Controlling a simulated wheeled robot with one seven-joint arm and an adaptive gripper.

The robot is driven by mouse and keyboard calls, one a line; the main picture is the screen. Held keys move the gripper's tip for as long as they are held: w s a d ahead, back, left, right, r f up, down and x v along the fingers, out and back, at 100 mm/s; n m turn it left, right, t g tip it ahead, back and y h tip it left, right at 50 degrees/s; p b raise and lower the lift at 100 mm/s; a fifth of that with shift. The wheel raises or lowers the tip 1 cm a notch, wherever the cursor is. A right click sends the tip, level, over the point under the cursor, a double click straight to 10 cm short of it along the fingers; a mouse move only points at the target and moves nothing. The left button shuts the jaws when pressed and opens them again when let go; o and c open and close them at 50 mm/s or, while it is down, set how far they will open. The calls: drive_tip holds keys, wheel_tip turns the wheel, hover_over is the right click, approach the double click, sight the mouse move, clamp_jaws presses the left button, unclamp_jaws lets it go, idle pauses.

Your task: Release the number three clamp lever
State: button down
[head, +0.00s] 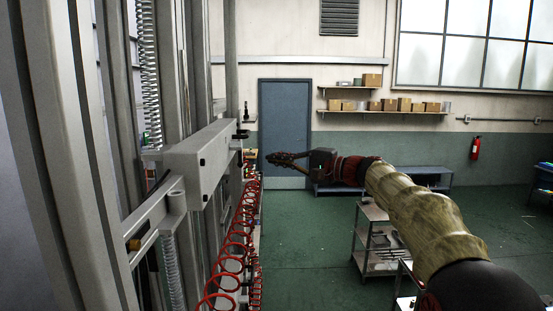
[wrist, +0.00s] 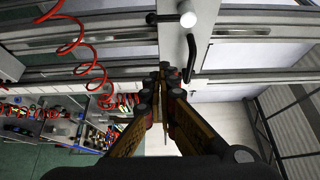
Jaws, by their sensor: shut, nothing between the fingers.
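My gripper (head: 270,157) is shut and empty, with its dark fingertips just to the right of the machine's grey box-shaped beam (head: 200,152). In the wrist view the fingertips (wrist: 163,72) meet over the lower end of the pale beam (wrist: 172,42). A black bent lever (wrist: 190,60) stands just right of the fingertips; whether they touch it I cannot tell. A black rod with a bright white round end (wrist: 188,19) crosses the beam above. Small black fittings (head: 241,134) sit at the beam's end in the head view. I can read no number on any lever.
Red coiled hoses (head: 232,245) hang below the beam; one also shows left in the wrist view (wrist: 68,35). Grey rails and posts fill the head view's left. A shelved cart (head: 375,240) stands right of centre. Green floor (head: 305,240) lies open between.

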drive_tip(key=a+p, duration=0.3)
drive_tip(key=a, duration=0.4)
idle(0.3)
drive_tip(key=shift+s, duration=0.1)
drive_tip(key=shift+s+f+m+g, duration=0.1)
drive_tip(key=shift+s+m+g, duration=0.2)
drive_tip(key=shift+m, duration=0.3)
idle(0.4)
